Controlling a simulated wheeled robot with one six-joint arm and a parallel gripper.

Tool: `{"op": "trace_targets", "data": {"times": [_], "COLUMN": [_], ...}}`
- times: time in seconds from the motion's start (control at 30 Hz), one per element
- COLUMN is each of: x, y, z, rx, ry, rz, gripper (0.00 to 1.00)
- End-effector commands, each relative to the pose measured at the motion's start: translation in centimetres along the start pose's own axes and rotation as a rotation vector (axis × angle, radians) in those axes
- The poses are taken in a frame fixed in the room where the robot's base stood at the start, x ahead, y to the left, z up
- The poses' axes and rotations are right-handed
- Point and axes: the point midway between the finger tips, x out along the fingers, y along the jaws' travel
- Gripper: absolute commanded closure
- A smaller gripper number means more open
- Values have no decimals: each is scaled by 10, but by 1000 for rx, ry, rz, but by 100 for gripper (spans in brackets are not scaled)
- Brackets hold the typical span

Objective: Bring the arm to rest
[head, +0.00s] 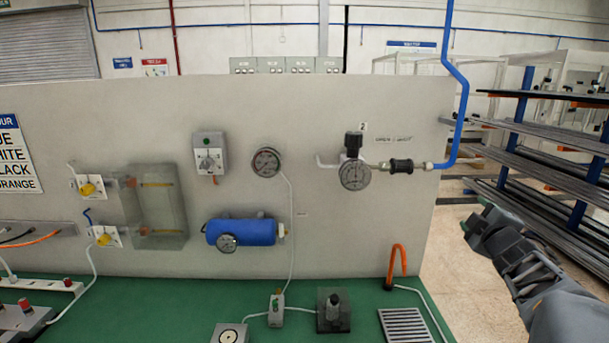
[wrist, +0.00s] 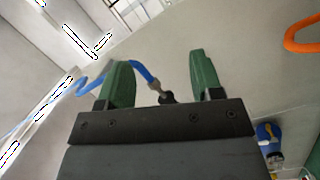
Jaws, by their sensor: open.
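My gripper (wrist: 160,82) shows in the wrist view with its two green fingers apart and nothing between them. Behind the gap are the pale panel and a blue pipe (wrist: 144,73) ending in a dark fitting. In the head view my arm reaches in from the right edge, beside the panel's right end. The gripper's fingertips are hard to make out there. The arm appears clear of the panel (head: 330,110) and the green bench top (head: 170,295).
The panel carries a pressure gauge (head: 266,162), a blue cylinder (head: 240,232), a regulator gauge (head: 355,174) and a blue pipe (head: 462,100). An orange hook (head: 398,262) stands at the bench's right. Blue racking (head: 515,130) with long stock is at the right. Open floor (head: 450,250) lies between.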

Motion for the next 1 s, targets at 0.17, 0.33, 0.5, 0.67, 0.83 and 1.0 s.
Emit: {"op": "trace_targets", "data": {"times": [0.17, 0.33, 0.5, 0.67, 0.83, 1.0], "x": [-36, -104, -177, -225, -234, -235], "y": [-62, -152, -222, -256, -258, -259], "z": [39, 23, -26, -72, -97, -103], "rx": [390, 727, 914, 947, 905, 888], "ry": [-444, -811, -1037, -1063, -964, -942], "rz": [-119, -343, -614, -812, -860, -873], "gripper": [40, 40, 40, 40, 40, 40]}}
